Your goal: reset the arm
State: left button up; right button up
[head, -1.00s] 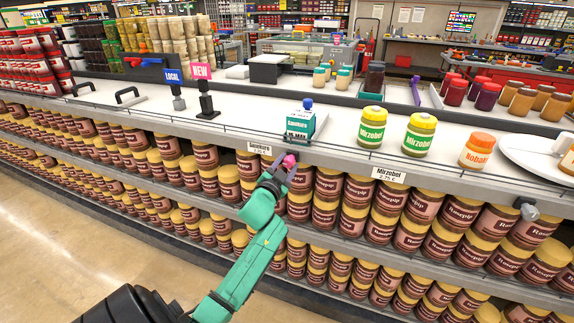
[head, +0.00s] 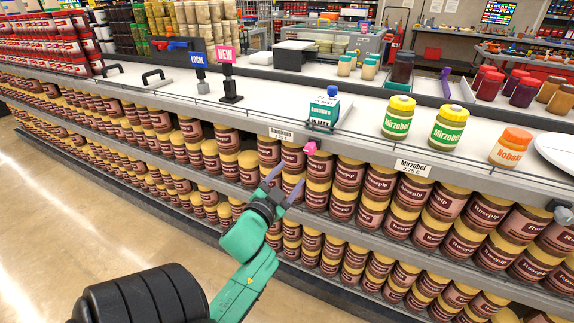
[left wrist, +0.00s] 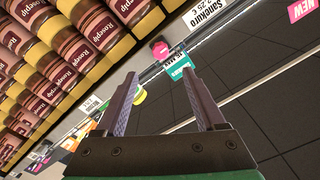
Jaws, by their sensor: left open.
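My left gripper (head: 283,182) is in front of the shelf of brown jars, below the front edge of the white counter. Its two purple fingers are spread, with nothing between them. It also shows in the left wrist view (left wrist: 160,82), open and pointing toward the counter edge. A small pink object (head: 310,148) is at the counter edge just beyond the fingertips, apart from them; the left wrist view shows it too (left wrist: 160,50). A teal and white container with a blue cap (head: 323,110) stands on the counter behind it. My right gripper is not in view.
Jars with yellow lids (head: 398,117) and an orange-lidded jar (head: 511,147) stand on the counter to the right. NEW (head: 227,70) and LOCAL (head: 198,66) signs stand to the left. Brown jars (head: 375,183) fill the shelves below. The floor (head: 60,220) at the left is clear.

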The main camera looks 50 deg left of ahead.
pick_arm(q)
jog(key=shift+s+d, duration=0.15)
jog(key=shift+s, duration=0.3)
jog(key=d+f+g+h+p, duration=0.1)
jog(key=d+f+g, duration=0.15)
jog(key=f, duration=0.95)
jog(key=d+f+g+h, duration=0.1)
jog(key=f+g+h, duration=0.15)
jog(key=f, duration=0.95)
jog(key=s+d+f+g+p, duration=0.1)
jog(key=s+d+f+g, duration=0.15)
jog(key=f, duration=0.45)
jog(key=s+d+f+g, duration=0.1)
jog(key=s+d+f, duration=0.1)
jog(key=s+f, duration=0.35)
jog(key=s+d+f+g+h, duration=0.1)
jog(key=s+d+f+g, duration=0.1)
jog(key=s+f, duration=0.6)
jog(key=s+d+f+g+h+p, duration=0.1)
jog(key=s+d+f+g, duration=0.2)
jog(key=s+f, duration=0.6)
jog(key=s+g, duration=0.2)
jog(key=s, duration=0.4)
jog(key=shift+s+f+n, duration=0.25)
jog(key=shift+s+n, duration=0.05)
jog(key=shift+s, duration=0.05)
jog(key=shift+d+g, duration=0.1)
jog(key=shift+g, duration=0.15)
